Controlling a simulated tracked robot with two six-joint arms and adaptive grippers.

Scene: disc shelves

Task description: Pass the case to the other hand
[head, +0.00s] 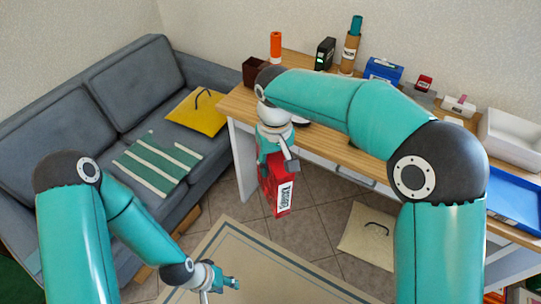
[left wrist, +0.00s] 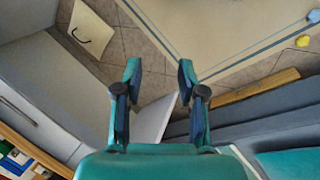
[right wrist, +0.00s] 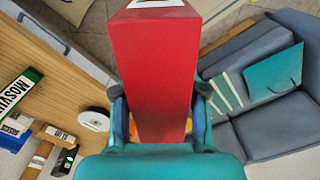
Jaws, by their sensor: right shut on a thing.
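The red case (head: 270,188) with a white printed label hangs below my right gripper (head: 277,152) in the head view, in front of the desk and above the floor. The right wrist view shows the case (right wrist: 153,65) large between the fingers of my right gripper (right wrist: 158,105), which is shut on it. My left gripper (head: 228,283) is low in the head view, to the left of and below the case, apart from it. In the left wrist view my left gripper (left wrist: 159,72) is open, with nothing between its fingers.
The wooden desk (head: 238,103) bears several boxes, a white tray (head: 513,137) and a blue tray (head: 515,195). A grey sofa (head: 120,95) with yellow (head: 196,112) and green striped (head: 157,163) bags stands at left. A rug (head: 255,262) and a beige bag (head: 368,236) lie on the floor.

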